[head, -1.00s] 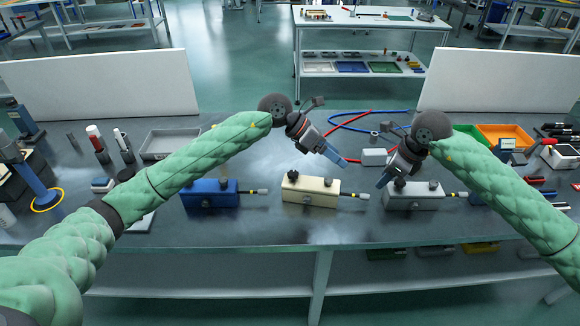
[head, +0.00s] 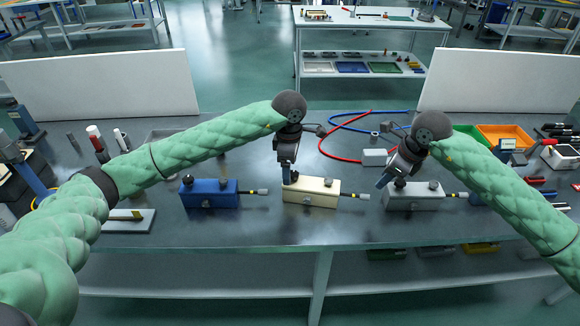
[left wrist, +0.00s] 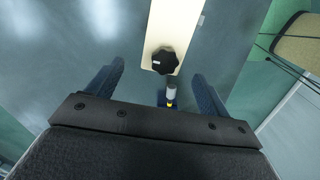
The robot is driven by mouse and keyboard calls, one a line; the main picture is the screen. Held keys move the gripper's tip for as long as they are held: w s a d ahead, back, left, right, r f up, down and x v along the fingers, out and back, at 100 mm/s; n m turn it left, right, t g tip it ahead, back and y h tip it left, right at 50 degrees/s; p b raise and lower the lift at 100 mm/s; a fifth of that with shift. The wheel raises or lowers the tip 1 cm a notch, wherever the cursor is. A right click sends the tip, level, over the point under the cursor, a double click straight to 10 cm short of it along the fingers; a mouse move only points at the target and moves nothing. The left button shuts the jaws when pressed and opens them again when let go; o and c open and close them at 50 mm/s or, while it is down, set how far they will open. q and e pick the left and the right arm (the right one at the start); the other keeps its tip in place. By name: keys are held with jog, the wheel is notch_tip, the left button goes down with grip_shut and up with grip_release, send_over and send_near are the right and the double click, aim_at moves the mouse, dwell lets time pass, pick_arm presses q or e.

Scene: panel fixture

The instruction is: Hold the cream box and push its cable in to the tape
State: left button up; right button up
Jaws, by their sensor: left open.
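The cream box (head: 318,194) lies on the bench in the head view, between a blue box and a grey-white box. Its cable (head: 352,195), with a yellow band, sticks out of its right end. My left gripper (head: 287,180) is open above the box's left end, pointing down, and hides part of it. In the left wrist view the cream box (left wrist: 176,24) and its black knob (left wrist: 166,61) show between and beyond the open fingers (left wrist: 157,92). My right gripper (head: 382,182) hangs near the left end of the grey-white box; its opening is unclear.
The blue box (head: 208,194) stands left, its cable tip (head: 262,191) pointing at the cream box. The grey-white box (head: 414,197) stands right. A red and blue cable (head: 340,133) lies behind. The front strip of bench is clear.

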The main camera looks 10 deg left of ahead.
aim_at(311, 191)
pick_arm(q)
jog(key=shift+s+f, duration=0.2)
jog(key=shift+f, duration=0.3)
jog(key=shift+d+f, duration=0.1)
jog(key=shift+f, duration=3.5)
